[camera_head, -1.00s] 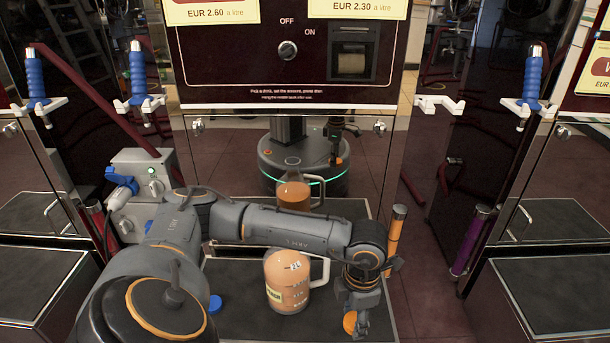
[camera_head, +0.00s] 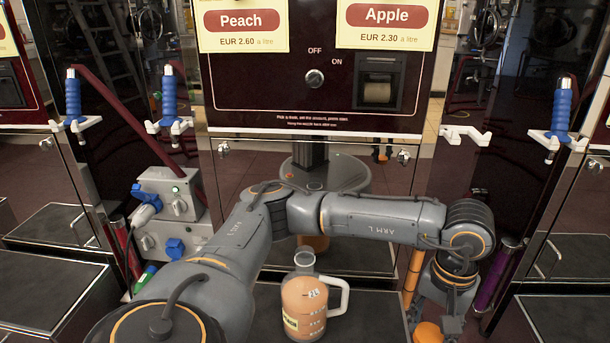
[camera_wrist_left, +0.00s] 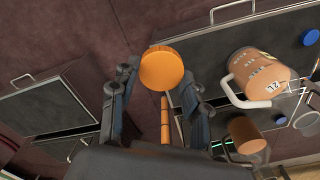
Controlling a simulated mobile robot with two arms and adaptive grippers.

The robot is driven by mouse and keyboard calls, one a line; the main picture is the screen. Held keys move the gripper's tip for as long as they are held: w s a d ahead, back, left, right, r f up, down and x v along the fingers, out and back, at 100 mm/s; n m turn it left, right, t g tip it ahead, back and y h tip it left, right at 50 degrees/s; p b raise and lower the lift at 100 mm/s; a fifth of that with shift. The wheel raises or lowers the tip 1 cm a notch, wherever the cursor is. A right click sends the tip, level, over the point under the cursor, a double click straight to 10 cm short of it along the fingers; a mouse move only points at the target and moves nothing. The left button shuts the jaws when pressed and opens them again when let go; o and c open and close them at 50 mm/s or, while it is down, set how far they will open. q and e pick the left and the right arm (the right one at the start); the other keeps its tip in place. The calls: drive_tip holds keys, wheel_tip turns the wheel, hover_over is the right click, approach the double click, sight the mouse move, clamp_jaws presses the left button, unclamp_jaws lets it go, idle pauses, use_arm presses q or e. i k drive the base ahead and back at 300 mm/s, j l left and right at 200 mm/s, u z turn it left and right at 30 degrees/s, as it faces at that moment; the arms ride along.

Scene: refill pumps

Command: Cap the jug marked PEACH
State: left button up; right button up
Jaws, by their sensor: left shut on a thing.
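The jug (camera_head: 303,309) with orange-brown contents, a white handle and a yellowish label stands on the dark platform below the Peach and Apple signs. Its clear neck on top is uncovered; the label's word is too small to read. It also shows in the left wrist view (camera_wrist_left: 262,72), at the right. My left gripper (camera_head: 438,325) is shut on an orange cap (camera_head: 428,333), right of the jug and apart from it. In the left wrist view the cap (camera_wrist_left: 162,67) sits between the fingertips (camera_wrist_left: 160,80). My right gripper is not in view.
A blue cap (camera_wrist_left: 311,37) lies on the platform beside the jug. The glossy cabinet front behind seems to mirror the jug (camera_wrist_left: 247,135). An orange tube (camera_head: 412,272) and a purple tube (camera_head: 496,277) stand at the right. Blue-handled nozzles (camera_head: 169,96) hang above.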

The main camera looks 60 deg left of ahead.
sight(306, 314)
drive_tip(key=j+u, duration=0.1)
drive_tip(key=u, duration=1.25)
drive_tip(key=i+l, duration=0.05)
